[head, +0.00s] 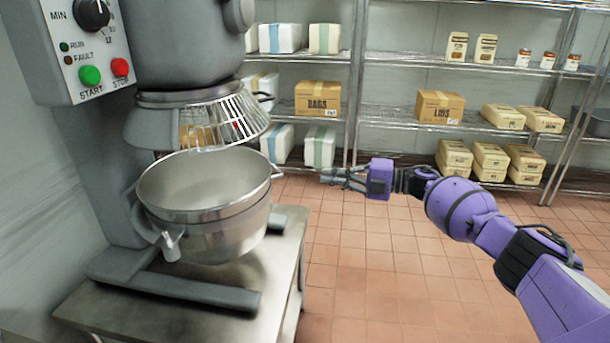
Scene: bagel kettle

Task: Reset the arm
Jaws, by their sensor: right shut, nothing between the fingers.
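My right arm (470,213) is purple and reaches in from the right edge of the head view. My right gripper (330,175) is shut and empty. It points left over the tiled floor, to the right of the mixer's steel bowl (215,228), and appears apart from it. My left gripper is not in view.
A large grey mixer (180,50) with a wire guard (225,120) and a control panel (88,45) stands on a steel table (275,285) at left. Wire shelves (390,118) with boxes and bags line the back wall. The tiled floor (380,290) is clear.

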